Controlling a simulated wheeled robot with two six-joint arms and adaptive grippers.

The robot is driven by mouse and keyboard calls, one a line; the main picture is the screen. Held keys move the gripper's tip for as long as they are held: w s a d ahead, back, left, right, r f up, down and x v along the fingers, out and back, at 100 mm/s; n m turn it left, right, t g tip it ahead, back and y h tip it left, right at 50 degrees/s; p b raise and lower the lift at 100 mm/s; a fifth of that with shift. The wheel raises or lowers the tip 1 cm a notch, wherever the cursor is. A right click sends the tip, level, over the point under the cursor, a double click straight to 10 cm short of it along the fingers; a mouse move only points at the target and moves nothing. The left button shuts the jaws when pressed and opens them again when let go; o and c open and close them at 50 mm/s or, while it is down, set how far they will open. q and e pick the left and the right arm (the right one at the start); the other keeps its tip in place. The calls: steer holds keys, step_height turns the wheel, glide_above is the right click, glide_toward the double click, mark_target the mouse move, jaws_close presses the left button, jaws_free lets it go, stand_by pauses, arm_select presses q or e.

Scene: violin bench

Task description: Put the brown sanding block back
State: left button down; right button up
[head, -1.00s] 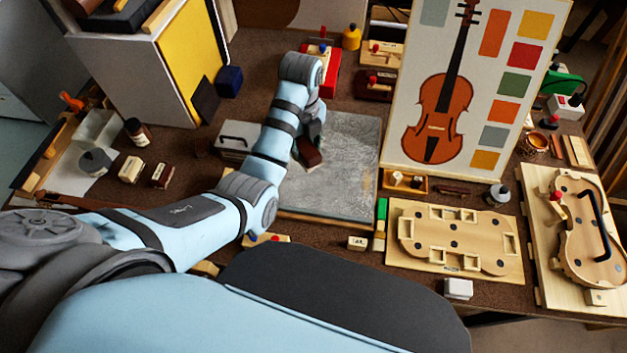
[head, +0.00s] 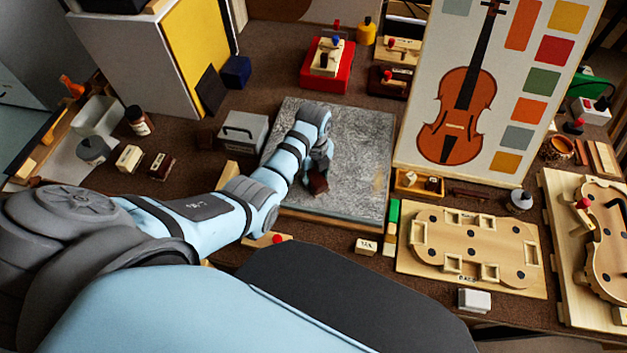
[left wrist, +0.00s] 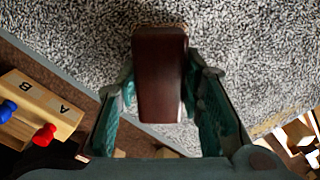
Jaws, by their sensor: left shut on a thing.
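The brown sanding block (head: 317,184) is in my left gripper (head: 319,168), over the near part of the grey speckled slab (head: 355,150). In the left wrist view the dark reddish-brown block (left wrist: 160,72) sits between the two fingers of my left gripper (left wrist: 163,95), with the speckled slab surface (left wrist: 80,40) behind it. Whether the block touches the slab I cannot tell. My right gripper is not in view.
A wooden block marked A and B with red and blue knobs (left wrist: 40,108) is near the gripper. A grey box with a handle (head: 242,135) stands left of the slab. A violin picture board (head: 500,60) stands at right. The slab's far part is clear.

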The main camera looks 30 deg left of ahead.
mark_target(314, 175)
arm_select(q)
steer(key=shift+s+d+r, duration=0.1)
steer(key=c, duration=1.1)
jaws_free()
step_height(314, 175, up, 12)
steer(key=p, duration=0.3)
steer(key=shift+p, duration=0.3)
